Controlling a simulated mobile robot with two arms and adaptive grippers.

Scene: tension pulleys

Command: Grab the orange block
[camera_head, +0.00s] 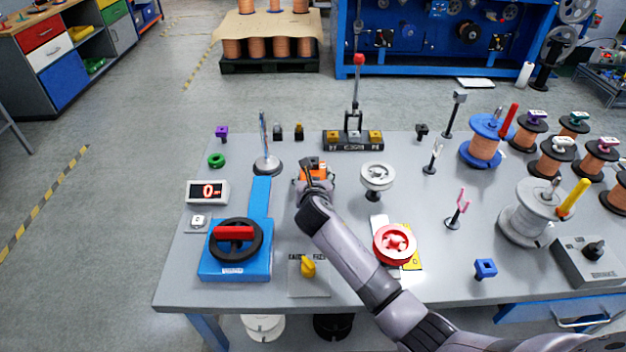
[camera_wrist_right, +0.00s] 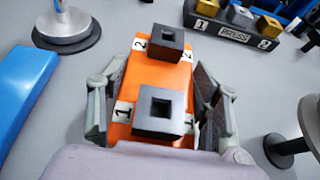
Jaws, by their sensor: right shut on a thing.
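The orange block (camera_wrist_right: 152,85) lies between the two fingers of my right gripper (camera_wrist_right: 158,115) in the right wrist view. It carries two black square sockets and white labels reading 1 and 2. The fingers press on its left and right sides. In the head view the orange block (camera_head: 316,169) shows partly behind my right gripper (camera_head: 314,186), near the middle of the grey table. Whether the block touches the table is hard to tell. My left gripper is not in view.
A disc-based stand (camera_head: 267,165) is left of the block, with a blue device (camera_head: 237,262) nearer. A white pulley (camera_head: 377,178) stands close on the right, a red pulley (camera_head: 394,243) nearer. The PRESS base (camera_head: 353,141) is behind. Spools (camera_head: 482,150) fill the right side.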

